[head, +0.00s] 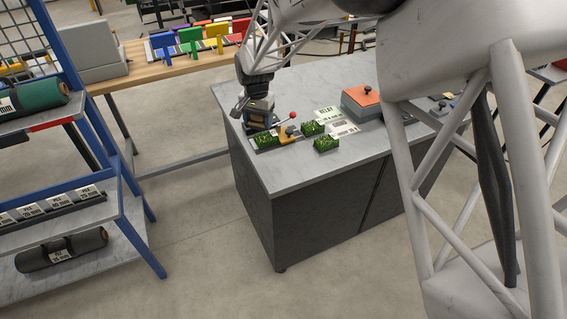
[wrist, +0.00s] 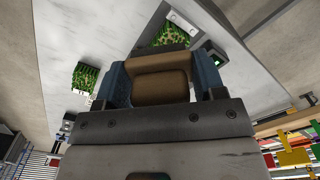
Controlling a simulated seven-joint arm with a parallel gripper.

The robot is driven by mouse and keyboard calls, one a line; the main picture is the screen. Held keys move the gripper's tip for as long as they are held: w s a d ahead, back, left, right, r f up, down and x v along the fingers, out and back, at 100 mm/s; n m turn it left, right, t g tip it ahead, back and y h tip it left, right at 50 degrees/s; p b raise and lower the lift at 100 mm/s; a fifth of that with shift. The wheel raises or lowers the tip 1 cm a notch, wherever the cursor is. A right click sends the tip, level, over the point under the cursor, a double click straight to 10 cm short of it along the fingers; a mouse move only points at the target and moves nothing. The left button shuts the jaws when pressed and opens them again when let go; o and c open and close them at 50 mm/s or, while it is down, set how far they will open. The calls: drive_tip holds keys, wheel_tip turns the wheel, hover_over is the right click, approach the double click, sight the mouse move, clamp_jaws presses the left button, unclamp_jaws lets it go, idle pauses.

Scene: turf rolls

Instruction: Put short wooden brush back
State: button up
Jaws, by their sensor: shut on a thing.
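My gripper (head: 257,116) is low over the left part of the grey worktop (head: 285,180). It is shut on a brown wooden piece, which looks like the short wooden brush (wrist: 160,86). In the wrist view the brush sits between the two blue fingers of my gripper (wrist: 160,72). Its bristles cannot be made out. In the head view my gripper mostly hides the brush, and I cannot tell whether it touches the worktop.
Turf pieces (head: 326,144) lie near my gripper, beside a small yellow-orange fixture (head: 288,133) and a red-knobbed lever (head: 292,115). A box with an orange top (head: 362,95) stands farther right. A blue-framed shelf (head: 130,215) stands left. The worktop's front is clear.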

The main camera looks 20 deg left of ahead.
drive_tip(key=s+d+f, duration=0.2)
drive_tip(key=s+d, duration=0.6)
drive_tip(key=d, duration=0.1)
drive_tip(key=s+d+f, duration=0.3)
drive_tip(key=s+d, duration=0.5)
drive_tip(key=d, duration=0.2)
drive_tip(key=shift+s+d+f, duration=0.15)
drive_tip(key=shift+s+f, duration=0.2)
hover_over(285, 166)
drive_tip(key=shift+f, duration=0.75)
drive_tip(key=shift+f, duration=1.8)
drive_tip(key=shift+f, duration=0.15)
